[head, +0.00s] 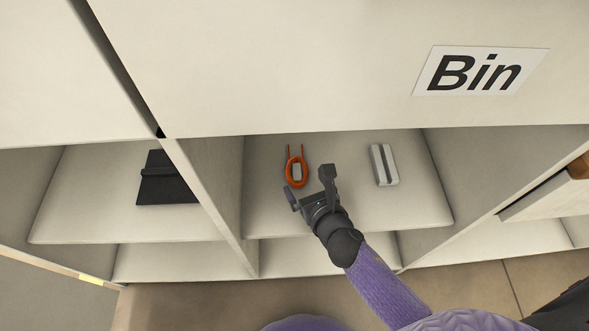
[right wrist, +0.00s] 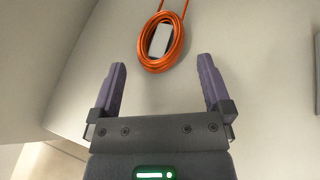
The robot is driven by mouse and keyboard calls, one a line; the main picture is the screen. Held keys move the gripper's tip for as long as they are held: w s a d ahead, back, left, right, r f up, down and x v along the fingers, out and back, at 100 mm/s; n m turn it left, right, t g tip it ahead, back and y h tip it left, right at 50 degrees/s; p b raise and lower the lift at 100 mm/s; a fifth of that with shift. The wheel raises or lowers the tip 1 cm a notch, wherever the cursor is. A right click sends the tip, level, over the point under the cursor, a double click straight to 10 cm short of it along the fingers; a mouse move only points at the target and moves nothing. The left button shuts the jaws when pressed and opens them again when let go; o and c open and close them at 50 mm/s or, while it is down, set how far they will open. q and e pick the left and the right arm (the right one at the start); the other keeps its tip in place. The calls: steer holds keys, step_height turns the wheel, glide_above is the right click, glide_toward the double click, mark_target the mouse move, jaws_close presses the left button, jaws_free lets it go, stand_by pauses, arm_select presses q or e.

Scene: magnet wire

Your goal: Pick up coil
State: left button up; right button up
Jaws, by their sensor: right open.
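The coil (head: 289,172) is a loop of orange-red wire with two free ends pointing to the back. It lies on the middle shelf compartment, around a small pale block (head: 297,171). My right gripper (head: 309,184) is open and empty, just in front of the coil and to its right in the head view. In the right wrist view the coil (right wrist: 145,57) lies beyond the fingertips, roughly between their lines, and the open gripper (right wrist: 163,75) does not touch it. My left gripper is not in view.
A grey block with a dark stripe (head: 384,165) lies on the same shelf (head: 340,150) to the right. Upright dividers (head: 208,190) bound the compartment. A black flat object (head: 168,180) lies in the left compartment. A panel with a "Bin" label (head: 480,71) is above.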

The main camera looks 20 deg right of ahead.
mark_target(300, 179)
steer(key=x, duration=0.1)
steer(key=b+x, duration=0.1)
steer(key=x, duration=0.1)
steer(key=shift+s+f, duration=0.1)
steer(key=shift+f, duration=0.2)
steer(key=shift+r, duration=0.2)
steer(key=c, duration=1.2)
